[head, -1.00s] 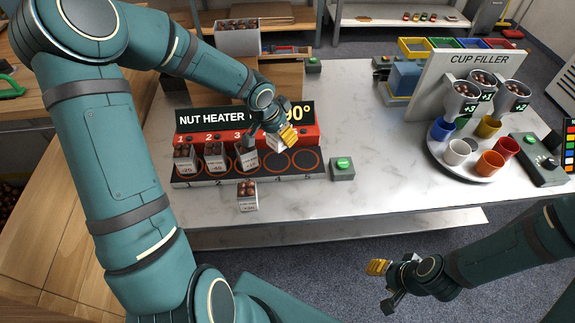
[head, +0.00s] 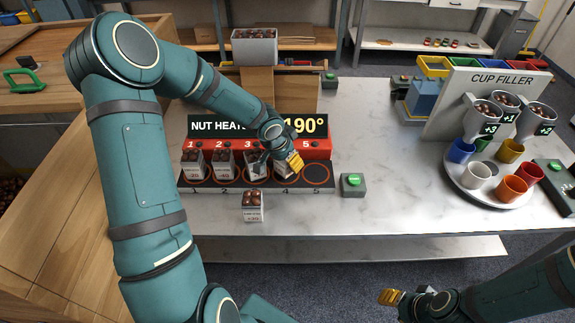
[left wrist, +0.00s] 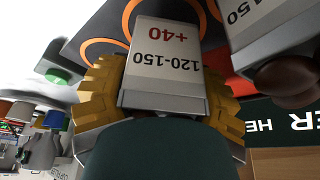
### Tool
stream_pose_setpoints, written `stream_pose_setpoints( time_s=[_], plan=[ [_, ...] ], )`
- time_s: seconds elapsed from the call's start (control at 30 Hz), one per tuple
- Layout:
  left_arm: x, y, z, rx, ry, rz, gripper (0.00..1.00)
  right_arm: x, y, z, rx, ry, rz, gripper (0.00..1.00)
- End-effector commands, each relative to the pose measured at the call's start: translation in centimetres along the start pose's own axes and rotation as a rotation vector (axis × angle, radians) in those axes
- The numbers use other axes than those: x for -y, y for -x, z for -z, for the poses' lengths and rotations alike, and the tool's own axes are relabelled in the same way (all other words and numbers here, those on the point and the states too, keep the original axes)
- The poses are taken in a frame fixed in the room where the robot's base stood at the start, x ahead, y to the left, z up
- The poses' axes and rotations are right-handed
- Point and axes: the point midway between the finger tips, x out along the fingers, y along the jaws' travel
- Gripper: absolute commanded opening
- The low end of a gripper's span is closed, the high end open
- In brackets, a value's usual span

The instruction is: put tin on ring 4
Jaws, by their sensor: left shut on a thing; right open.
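My left gripper (head: 291,163) is shut on a white tin (head: 284,171) at the nut heater. In the left wrist view, the tin (left wrist: 165,72) fills the space between the yellow fingers; its label reads 120-150 and +40. In the head view the tin is at ring 4 (head: 288,186), partly hidden by the gripper; I cannot tell whether its base touches the plate. My right gripper (head: 389,297) is open and empty at the bottom right, in front of the table, partly cut off.
Tins with nuts stand on ring 1 (head: 193,165), ring 2 (head: 224,165) and ring 3 (head: 254,168), the last close beside my gripper. Ring 5 (head: 316,174) is bare. Another filled tin (head: 253,207) stands in front. A green-button box (head: 353,186) is to the right.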

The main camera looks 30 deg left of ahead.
Motion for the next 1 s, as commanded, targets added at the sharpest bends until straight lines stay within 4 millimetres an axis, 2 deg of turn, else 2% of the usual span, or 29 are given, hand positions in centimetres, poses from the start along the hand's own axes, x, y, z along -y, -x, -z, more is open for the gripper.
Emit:
stream_pose_setpoints(
  time_s=[0.03, 0.1, 0.53, 0.57, 0.63, 1.0],
  plan=[
    [-0.05, -0.81, -0.29, 0.000, -0.003, -0.001, 0.16, -0.20, -0.51, 0.03, -0.002, 0.000, 0.000, 0.47],
    [-0.05, -1.18, -0.41, -0.001, -0.001, -0.001, 0.16, -0.25, -0.66, 0.06, -0.003, 0.000, 0.000, 0.47],
    [-0.05, -1.57, -0.54, -0.002, -0.002, 0.000, 0.16, -0.38, -1.02, 0.11, -0.005, 0.000, 0.000, 0.47],
    [-0.05, -1.52, -0.54, -0.001, -0.002, 0.000, 0.65, -0.36, -0.97, 0.12, -0.005, 0.000, 0.000, 0.47],
    [-0.05, -1.47, -0.53, -0.001, -0.001, 0.000, 0.90, -0.34, -0.90, 0.12, -0.005, 0.000, 0.000, 0.47],
    [-0.03, -1.28, -0.47, -0.001, -0.001, 0.000, 0.90, -0.26, -0.70, 0.12, -0.005, 0.000, 0.000, 0.47]
  ],
)
